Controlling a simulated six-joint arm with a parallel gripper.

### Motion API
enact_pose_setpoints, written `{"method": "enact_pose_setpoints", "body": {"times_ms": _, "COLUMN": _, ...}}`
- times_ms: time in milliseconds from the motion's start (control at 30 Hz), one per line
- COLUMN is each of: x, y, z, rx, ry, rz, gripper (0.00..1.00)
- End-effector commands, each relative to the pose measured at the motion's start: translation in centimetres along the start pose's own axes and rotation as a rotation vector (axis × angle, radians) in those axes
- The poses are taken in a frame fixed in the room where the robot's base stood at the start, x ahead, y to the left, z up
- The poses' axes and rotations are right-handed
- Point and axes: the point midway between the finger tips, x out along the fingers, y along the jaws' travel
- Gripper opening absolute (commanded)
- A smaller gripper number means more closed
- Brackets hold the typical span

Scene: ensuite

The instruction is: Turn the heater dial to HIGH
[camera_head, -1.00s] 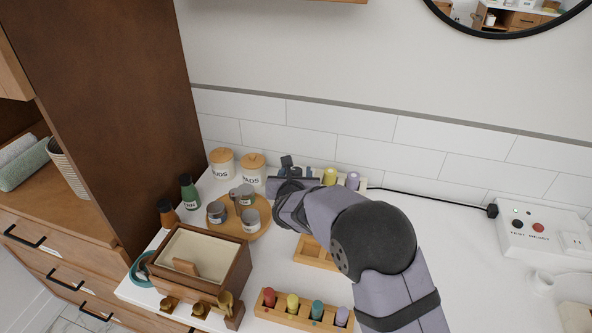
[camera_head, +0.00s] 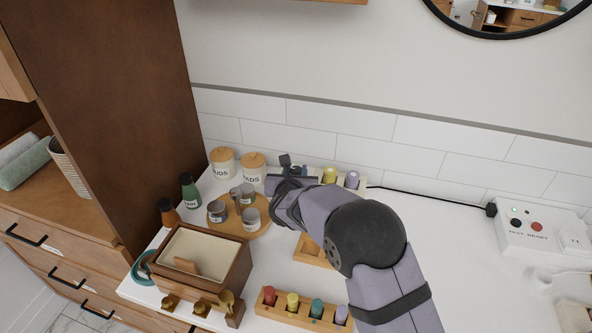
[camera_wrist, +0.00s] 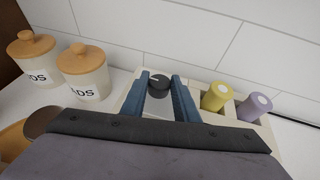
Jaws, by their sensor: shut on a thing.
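The pointer faces left in the wrist view. My gripper (camera_wrist: 160,88) has its two blue fingers on either side of the dial and is shut on it. No HIGH mark can be read; the fingers and wrist cover part of the panel. In the head view, my gripper (camera_head: 295,169) is at the back of the counter, and the dial is hidden there.
A round wooden tray (camera_head: 262,226) with grey cups is in front.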

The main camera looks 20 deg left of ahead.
Motion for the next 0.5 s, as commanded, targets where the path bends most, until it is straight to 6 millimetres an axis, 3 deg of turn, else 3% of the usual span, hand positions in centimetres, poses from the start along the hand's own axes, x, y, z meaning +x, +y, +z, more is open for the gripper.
{"method": "enact_pose_setpoints", "body": {"times_ms": 500, "x": -0.01, "y": 0.64, "z": 0.07, "rx": 0.108, "ry": 0.001, "rz": -0.260, "gripper": 0.05}}
